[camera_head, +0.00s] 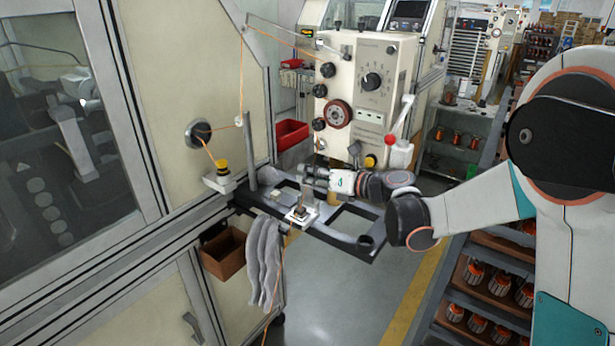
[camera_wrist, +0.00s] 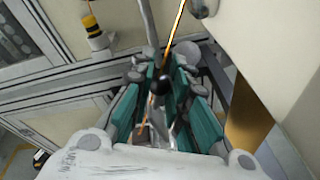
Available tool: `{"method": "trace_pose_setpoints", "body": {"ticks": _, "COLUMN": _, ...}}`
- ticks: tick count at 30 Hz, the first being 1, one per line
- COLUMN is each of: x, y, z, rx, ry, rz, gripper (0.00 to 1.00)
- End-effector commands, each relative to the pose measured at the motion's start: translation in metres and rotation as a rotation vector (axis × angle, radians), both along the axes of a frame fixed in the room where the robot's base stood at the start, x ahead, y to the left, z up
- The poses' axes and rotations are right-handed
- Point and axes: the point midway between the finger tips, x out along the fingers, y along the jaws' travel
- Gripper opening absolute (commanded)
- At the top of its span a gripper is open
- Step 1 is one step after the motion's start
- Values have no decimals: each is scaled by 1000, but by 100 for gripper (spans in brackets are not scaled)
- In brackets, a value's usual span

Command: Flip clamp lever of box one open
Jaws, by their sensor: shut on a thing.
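My gripper (camera_head: 308,177) is at the left end of my arm, over the dark fixture frame (camera_head: 340,237) that juts out from the machine. In the wrist view my gripper (camera_wrist: 168,66) has its teal-padded fingers on both sides of a black ball knob (camera_wrist: 161,86), which looks like the end of the clamp lever. The jaws are shut on it. The lever's shaft and pivot are mostly hidden by the fingers. In the head view the knob is hidden behind the gripper. A small white clamp block (camera_head: 300,215) with a copper-coloured part sits on the frame just below the gripper.
A cream control box (camera_head: 372,80) with a dial stands behind the gripper. A copper wire (camera_wrist: 178,22) runs close by the fingers. A yellow-and-black post (camera_head: 222,168) and grey upright (camera_head: 251,165) stand left. A red bin (camera_head: 291,134) sits behind; gloves (camera_head: 264,262) hang in front.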

Motion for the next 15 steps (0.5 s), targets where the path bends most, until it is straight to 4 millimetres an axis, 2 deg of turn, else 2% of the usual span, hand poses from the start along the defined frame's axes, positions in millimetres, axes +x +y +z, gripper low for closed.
{"method": "trace_pose_setpoints", "body": {"ticks": 15, "x": 2, "y": -2, "z": -1, "rx": 16, "ry": 31, "rz": 0, "gripper": 0}}
